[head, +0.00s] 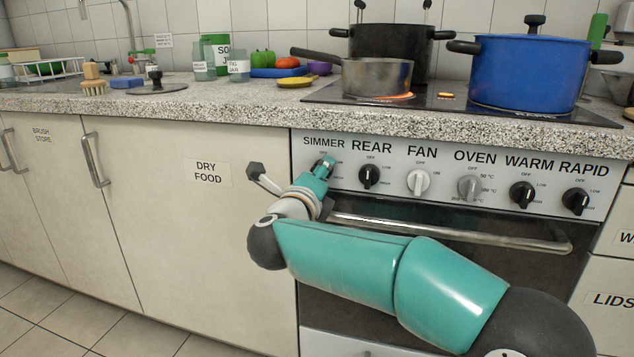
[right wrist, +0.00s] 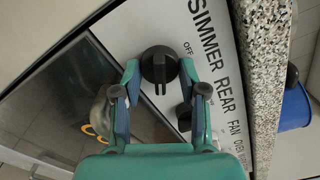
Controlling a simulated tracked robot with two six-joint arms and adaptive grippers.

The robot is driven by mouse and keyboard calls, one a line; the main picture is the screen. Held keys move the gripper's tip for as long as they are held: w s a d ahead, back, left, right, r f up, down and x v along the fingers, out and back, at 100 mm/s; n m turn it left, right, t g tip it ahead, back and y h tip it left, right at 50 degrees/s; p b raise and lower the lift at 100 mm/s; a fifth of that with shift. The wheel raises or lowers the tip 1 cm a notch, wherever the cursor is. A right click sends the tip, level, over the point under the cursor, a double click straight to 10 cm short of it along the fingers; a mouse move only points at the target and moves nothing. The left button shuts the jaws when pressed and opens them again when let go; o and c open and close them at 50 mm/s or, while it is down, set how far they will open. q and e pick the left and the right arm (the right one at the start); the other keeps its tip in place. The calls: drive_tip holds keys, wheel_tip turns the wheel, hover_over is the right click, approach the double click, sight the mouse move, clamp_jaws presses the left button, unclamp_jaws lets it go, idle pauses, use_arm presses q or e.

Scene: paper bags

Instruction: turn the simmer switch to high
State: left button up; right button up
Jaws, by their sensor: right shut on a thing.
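The simmer switch is a black knob (right wrist: 158,66) on the stove's front panel, at the left end under the word SIMMER. It shows in the right wrist view between my fingertips. In the head view my gripper covers most of it. My right gripper (head: 324,165) is shut on this knob, and its two fingers (right wrist: 158,74) sit on either side of it. I cannot tell the knob's exact setting. My left gripper is in neither view.
The rear knob (head: 369,176) is close on the right, with the fan knob (head: 418,182) beyond. The oven handle (head: 450,233) runs below. The counter edge (head: 230,115) overhangs the panel. A steel pan (head: 377,77) and a blue pot (head: 528,75) stand on the hob.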

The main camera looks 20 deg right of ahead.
drive_tip(key=shift+f+m, duration=0.25)
drive_tip(key=shift+m, duration=0.25)
drive_tip(key=o, duration=1.1)
drive_tip(key=shift+r, duration=0.1)
drive_tip(key=shift+s+a, duration=0.15)
drive_tip(key=v, duration=1.1)
drive_tip(key=shift+s+a, duration=0.1)
drive_tip(key=shift+s, duration=0.05)
